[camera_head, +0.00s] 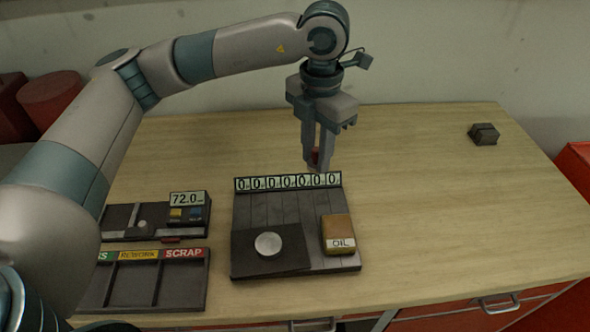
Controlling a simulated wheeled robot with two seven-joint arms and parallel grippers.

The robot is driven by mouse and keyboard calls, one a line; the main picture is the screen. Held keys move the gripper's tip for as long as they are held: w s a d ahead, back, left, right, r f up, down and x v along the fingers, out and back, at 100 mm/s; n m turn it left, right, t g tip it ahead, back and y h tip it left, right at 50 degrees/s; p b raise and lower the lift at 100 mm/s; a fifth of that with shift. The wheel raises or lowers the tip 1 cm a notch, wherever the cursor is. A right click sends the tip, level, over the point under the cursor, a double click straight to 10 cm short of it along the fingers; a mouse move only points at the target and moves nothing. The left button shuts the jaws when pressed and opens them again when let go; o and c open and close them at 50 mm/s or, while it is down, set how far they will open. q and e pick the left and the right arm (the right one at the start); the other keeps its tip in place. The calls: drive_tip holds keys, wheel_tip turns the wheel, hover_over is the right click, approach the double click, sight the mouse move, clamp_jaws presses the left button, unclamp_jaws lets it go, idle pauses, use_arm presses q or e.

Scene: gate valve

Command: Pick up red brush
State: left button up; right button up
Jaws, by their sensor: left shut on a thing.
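My left gripper (318,160) points down above the table, just behind the row of number plates. My right gripper is not in view.
A dark board with number plates (288,182) holds a round silver disc (268,243) and a tan OIL block (337,231). A scale reading 72.0 (188,198) and a sorting tray (134,284) are at left. A dark block (483,134) lies back right.

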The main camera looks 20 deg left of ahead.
use_arm(q)
drive_tip(key=shift+w+d+r, duration=0.3)
drive_tip(key=shift+d+r, duration=0.05)
drive_tip(key=shift+d, duration=0.15)
drive_tip(key=shift+o, duration=0.5)
idle(1.5)
